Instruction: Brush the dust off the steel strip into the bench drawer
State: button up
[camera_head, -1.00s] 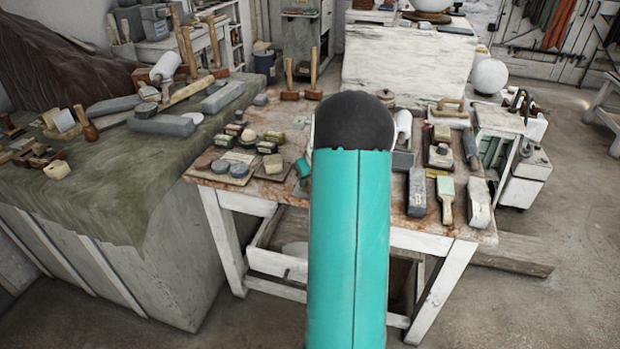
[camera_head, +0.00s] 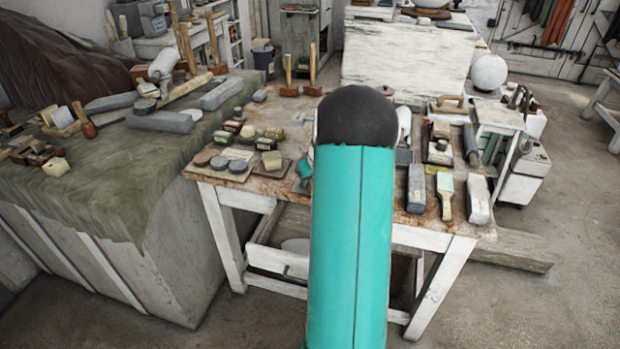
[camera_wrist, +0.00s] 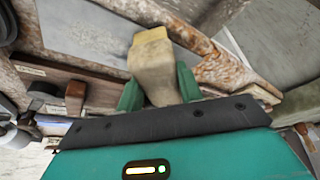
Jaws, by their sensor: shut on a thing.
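In the wrist view my gripper (camera_wrist: 158,90) has its two green fingers shut on a pale tan block with a yellowish end (camera_wrist: 153,62). It may be a brush, but I cannot tell for sure. In the head view my arm hides most of the gripper; a small teal part (camera_head: 305,170) shows at the arm's left, over the bench. The bench drawer (camera_head: 278,262) is pulled open under the tabletop, its right part behind my arm. A wooden-handled brush (camera_head: 445,203) lies on the bench's right side.
The wooden bench (camera_head: 215,183) carries several small blocks and tins at left and tools at right. Grey bars (camera_head: 160,122) lie on the cloth-covered table at left. A white cabinet (camera_head: 523,170) stands at right. The floor in front is clear.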

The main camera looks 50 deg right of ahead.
jog(key=shift+s+a, duration=0.15)
jog(key=shift+s, duration=0.3)
jog(key=shift+w, duration=0.1)
jog(key=shift+w+d, duration=0.3)
jog(key=shift+w, duration=0.35)
jog(key=shift+w+d, duration=0.25)
jog(key=shift+w, duration=0.45)
jog(key=shift+w+d, duration=0.3)
jog(key=shift+w, duration=0.35)
jog(key=shift+s, duration=0.1)
jog(key=shift+s+a, duration=0.3)
jog(key=shift+s, duration=0.35)
jog(key=shift+s+a, duration=0.25)
jog(key=shift+s, duration=0.4)
jog(key=shift+s+a, duration=0.3)
jog(key=shift+s, duration=0.35)
jog(key=shift+w+d, duration=0.3)
jog(key=shift+w, duration=0.4)
jog(key=shift+w+d, duration=0.25)
jog(key=shift+w, duration=0.4)
jog(key=shift+w+d, duration=0.3)
jog(key=shift+w, duration=0.4)
